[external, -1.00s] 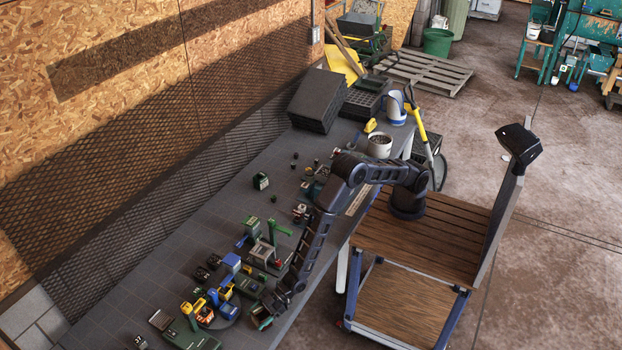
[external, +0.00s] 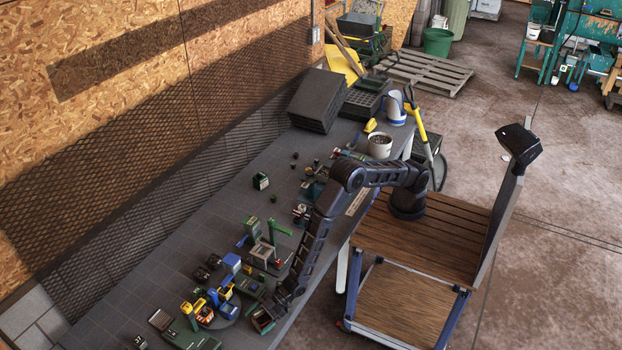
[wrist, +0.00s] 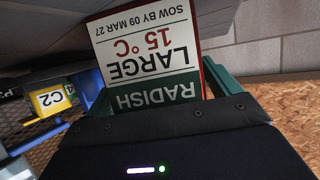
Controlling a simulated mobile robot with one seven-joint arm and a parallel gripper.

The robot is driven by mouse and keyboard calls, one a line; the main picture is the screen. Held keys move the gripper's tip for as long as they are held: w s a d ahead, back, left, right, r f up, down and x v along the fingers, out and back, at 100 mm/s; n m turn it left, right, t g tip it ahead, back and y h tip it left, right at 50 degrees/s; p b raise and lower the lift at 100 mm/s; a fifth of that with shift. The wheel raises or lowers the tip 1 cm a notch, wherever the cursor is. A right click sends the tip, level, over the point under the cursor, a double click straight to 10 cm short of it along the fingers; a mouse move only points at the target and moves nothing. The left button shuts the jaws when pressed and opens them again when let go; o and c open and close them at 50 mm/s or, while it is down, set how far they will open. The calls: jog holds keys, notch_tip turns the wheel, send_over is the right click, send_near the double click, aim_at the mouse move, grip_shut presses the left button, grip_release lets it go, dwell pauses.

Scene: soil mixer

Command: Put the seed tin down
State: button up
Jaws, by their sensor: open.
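My gripper is open around or right beside the tin. The fingertips and the tin's underside are hidden, so contact with the bench cannot be told.
A round stand with yellow and blue holders (external: 205,313) is just left of my gripper. A yellow C2 tag (wrist: 50,99) shows at left in the wrist view. A green crane-like post (external: 272,230) stands farther back. The bench's left back part (external: 150,270) is clear.

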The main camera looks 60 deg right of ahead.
jog(key=v, duration=1.2)
jog(key=shift+r, duration=0.2)
jog(key=shift+w, duration=0.1)
